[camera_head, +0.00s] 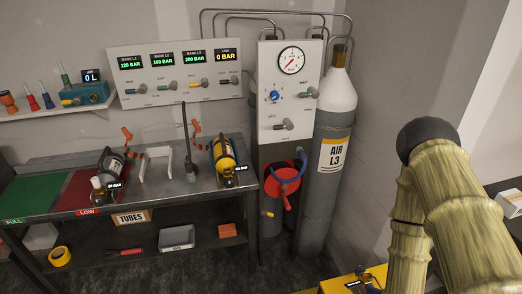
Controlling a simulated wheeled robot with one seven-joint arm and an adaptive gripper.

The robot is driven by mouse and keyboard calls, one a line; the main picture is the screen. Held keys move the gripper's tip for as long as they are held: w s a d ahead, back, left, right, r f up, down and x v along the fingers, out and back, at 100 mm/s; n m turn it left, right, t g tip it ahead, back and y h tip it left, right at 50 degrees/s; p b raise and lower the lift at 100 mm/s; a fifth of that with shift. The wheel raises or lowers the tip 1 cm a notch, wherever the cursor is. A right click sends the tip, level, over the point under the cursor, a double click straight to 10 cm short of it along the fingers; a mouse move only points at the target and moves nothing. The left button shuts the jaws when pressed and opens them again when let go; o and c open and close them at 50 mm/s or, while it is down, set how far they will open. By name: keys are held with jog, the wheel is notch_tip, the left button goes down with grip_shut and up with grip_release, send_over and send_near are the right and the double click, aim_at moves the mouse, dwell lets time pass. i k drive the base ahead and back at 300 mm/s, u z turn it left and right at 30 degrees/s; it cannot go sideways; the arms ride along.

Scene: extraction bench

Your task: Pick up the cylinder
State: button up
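Several cylinders are in view, and I cannot tell which one the task means. A small yellow cylinder (223,156) with a black valve end and a label lies tilted on the right part of the metal bench. A tall grey cylinder (324,190) with a white top, labelled AIR L3, stands upright by the wall. My arm shows at the right, apart from all of them. My gripper cannot be made out.
The bench (160,193) has green and red areas on its left, a white stand (155,163) and an upright dark rod (186,135). A yellow surface (338,286) shows at the bottom.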

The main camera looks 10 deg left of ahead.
aim_at(224, 160)
jog(key=z, duration=0.1)
jog(key=i, duration=0.65)
jog(key=u, duration=0.7)
jog(key=i, duration=0.65)
jog(key=u, duration=0.65)
